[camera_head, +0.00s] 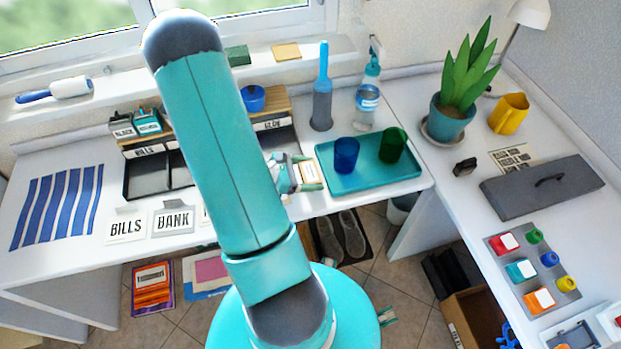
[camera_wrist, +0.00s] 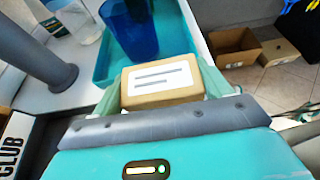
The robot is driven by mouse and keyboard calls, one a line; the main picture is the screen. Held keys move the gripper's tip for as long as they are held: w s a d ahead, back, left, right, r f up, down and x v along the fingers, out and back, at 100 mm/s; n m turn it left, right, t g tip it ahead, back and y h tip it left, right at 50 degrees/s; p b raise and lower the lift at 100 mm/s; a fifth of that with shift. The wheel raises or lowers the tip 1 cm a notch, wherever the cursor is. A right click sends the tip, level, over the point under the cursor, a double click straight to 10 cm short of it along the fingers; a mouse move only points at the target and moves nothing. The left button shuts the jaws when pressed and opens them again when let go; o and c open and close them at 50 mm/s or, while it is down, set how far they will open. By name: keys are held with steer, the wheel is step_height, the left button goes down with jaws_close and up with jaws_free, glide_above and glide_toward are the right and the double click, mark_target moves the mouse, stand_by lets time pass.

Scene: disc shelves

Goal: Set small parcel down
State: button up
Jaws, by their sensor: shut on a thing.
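The small parcel is a tan box with a white label, and it shows in the wrist view (camera_wrist: 160,82) and in the head view (camera_head: 310,172). My gripper (camera_wrist: 162,90) is shut on it, with one pale green finger on each side. In the head view my gripper (camera_head: 306,173) is at the left edge of the teal tray (camera_head: 350,188), by the desk's front part. I cannot tell whether the parcel touches the desk or is held above it.
A blue cup (camera_head: 346,155) and a green cup (camera_head: 392,146) stand on the tray. A grey-blue upright object (camera_head: 321,100) and a clear bottle (camera_head: 367,98) stand behind. Letter trays (camera_head: 148,175) and the BANK card (camera_head: 173,220) are to the left.

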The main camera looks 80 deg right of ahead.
steer(key=shift+d+f, duration=0.15)
steer(key=shift+f, duration=0.8)
steer(key=shift+d+f, duration=0.15)
steer(key=shift+f, duration=0.75)
steer(key=shift+f, duration=0.1)
steer(key=o, duration=1)
steer(key=shift+o, duration=0.2)
